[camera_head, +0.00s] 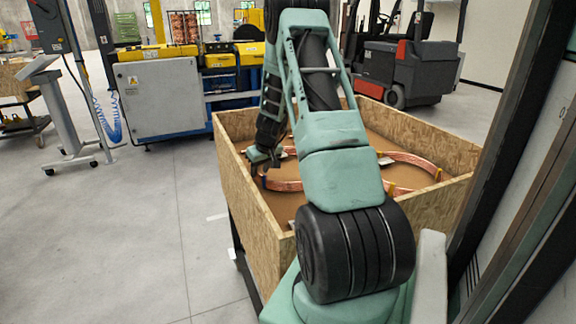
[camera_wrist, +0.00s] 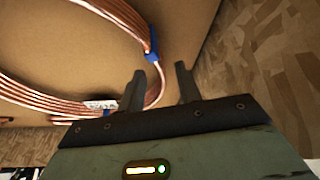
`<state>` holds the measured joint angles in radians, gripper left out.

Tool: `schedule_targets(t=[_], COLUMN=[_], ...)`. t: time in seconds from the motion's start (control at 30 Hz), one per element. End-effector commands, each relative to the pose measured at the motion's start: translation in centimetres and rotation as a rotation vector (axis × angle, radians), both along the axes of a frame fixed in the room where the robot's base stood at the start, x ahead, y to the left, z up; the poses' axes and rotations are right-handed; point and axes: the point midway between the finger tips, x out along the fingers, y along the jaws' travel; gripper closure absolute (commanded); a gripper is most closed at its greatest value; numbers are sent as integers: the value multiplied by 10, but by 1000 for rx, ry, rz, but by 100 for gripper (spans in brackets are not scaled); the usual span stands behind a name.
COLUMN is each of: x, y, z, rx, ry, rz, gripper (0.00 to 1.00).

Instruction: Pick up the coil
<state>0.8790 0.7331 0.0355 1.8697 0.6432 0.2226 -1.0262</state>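A copper coil (camera_head: 285,185) lies flat on the brown floor of a wooden crate (camera_head: 253,209), partly hidden behind my arm. In the wrist view the coil (camera_wrist: 62,99) shows as a curved bundle of copper tubes with blue ties (camera_wrist: 153,45) and a white label (camera_wrist: 100,104). My gripper (camera_head: 262,165) is inside the crate at its left side, near the coil's left edge. In the wrist view my gripper (camera_wrist: 160,75) has its two fingers spread apart. A stretch of the coil shows beside the left finger and between the fingers. I cannot tell how high the fingers are above it.
The crate's wooden wall (camera_wrist: 265,70) is close on the right in the wrist view. A yellow and grey machine (camera_head: 160,95) stands behind the crate, and a forklift (camera_head: 400,65) stands at the back right.

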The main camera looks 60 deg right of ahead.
Motion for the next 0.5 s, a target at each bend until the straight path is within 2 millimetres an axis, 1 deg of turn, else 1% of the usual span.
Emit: schedule_targets(t=[0.1,0.2,0.47,0.5], x=[5,7,8,8], y=[-3,-4,-4,-4], z=[-12,-19,-21,-21], rx=[1,0,-2,-2], ry=[1,-1,-1,-1], rz=[-1,-2,0,0], gripper=[66,66,66,77])
